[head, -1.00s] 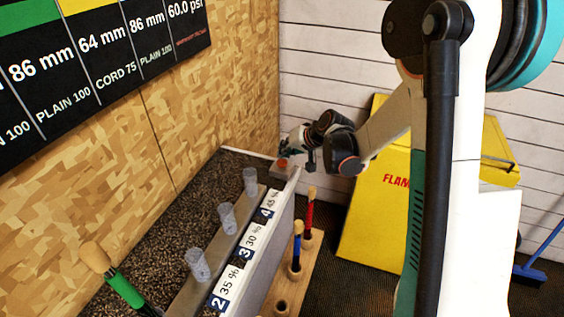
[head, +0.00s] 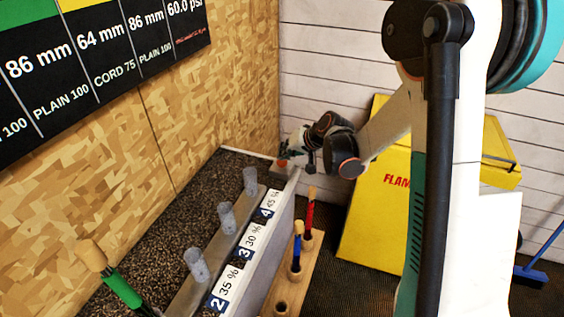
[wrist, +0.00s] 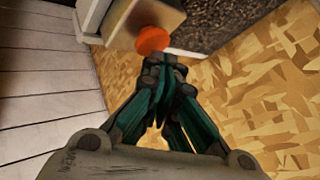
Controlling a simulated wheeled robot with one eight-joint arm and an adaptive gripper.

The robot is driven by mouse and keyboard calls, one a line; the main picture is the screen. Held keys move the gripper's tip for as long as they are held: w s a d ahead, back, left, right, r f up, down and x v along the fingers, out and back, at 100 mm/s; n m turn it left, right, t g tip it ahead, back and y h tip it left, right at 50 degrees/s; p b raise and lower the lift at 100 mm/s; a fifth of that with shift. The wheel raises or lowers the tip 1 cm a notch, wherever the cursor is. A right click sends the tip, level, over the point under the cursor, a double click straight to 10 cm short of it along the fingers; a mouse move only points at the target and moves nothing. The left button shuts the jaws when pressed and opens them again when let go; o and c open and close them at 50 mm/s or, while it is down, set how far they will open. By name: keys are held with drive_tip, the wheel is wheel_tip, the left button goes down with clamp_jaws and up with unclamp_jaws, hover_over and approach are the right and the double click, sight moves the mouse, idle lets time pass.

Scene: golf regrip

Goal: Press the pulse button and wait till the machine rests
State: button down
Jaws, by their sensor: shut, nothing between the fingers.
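The pulse button (wrist: 153,40) is a round orange-red cap on a small grey box (wrist: 148,14). In the head view the button (head: 282,162) sits at the far end of the bench. My gripper (wrist: 165,62) is shut and empty, with its dark green fingers together. Its fingertips are right at the edge of the button in the wrist view; I cannot tell if they touch it. In the head view my gripper (head: 286,154) is small and hangs over the button, partly hidden by my wrist.
Clear tubes (head: 227,217) stand in a row along the bench, beside labels numbered 2 to 4. A wooden rack (head: 300,268) holds a red and a blue grip. A yellow cabinet (head: 372,215) stands right.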

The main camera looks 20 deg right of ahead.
drive_tip(key=shift+f+b, duration=0.5)
drive_tip(key=shift+f, duration=0.1)
idle(0.4)
drive_tip(key=shift+r, duration=0.15)
drive_tip(key=shift+r+p, duration=0.6)
drive_tip(key=shift+r, duration=0.25)
drive_tip(key=shift+r, duration=0.1)
drive_tip(key=shift+r+p, duration=1.55)
drive_tip(key=shift+r, duration=0.9)
